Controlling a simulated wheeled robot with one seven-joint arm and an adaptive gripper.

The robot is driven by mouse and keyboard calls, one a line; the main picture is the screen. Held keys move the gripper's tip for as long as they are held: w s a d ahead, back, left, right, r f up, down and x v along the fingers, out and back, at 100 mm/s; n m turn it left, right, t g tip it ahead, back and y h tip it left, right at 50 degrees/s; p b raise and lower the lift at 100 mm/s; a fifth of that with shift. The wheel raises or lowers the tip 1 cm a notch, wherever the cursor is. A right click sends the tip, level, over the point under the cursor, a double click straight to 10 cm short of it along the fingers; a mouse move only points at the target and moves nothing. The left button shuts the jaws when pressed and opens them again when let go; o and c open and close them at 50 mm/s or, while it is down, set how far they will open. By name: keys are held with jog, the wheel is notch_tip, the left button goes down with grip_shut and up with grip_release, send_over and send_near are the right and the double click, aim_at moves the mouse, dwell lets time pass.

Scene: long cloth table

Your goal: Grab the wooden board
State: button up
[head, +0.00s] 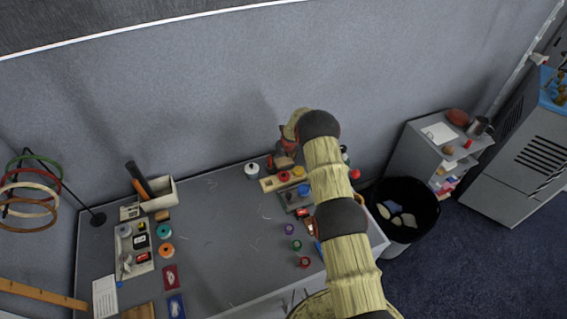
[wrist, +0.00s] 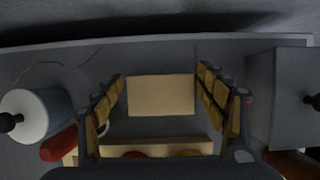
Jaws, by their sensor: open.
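A tan, flat-faced wooden board (wrist: 160,95) stands between the open fingers of my gripper (wrist: 168,100) in the wrist view, with a gap showing on both sides. In the head view the wooden board (head: 284,162) shows as a small tan piece near the back wall, partly hidden by my gripper (head: 287,149). My gripper is over it and open, holding nothing. My arm covers part of the table to the right.
A wooden tray (head: 270,184) with red and yellow round pieces lies just in front. A white-topped container (head: 252,170) is close on the left, also in the wrist view (wrist: 30,115). A grey box (wrist: 280,97) is on the right. The table's middle is mostly clear.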

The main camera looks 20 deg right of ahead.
jog(key=shift+c, duration=1.3)
jog(key=c, duration=0.6)
jog(key=shift+o, duration=0.2)
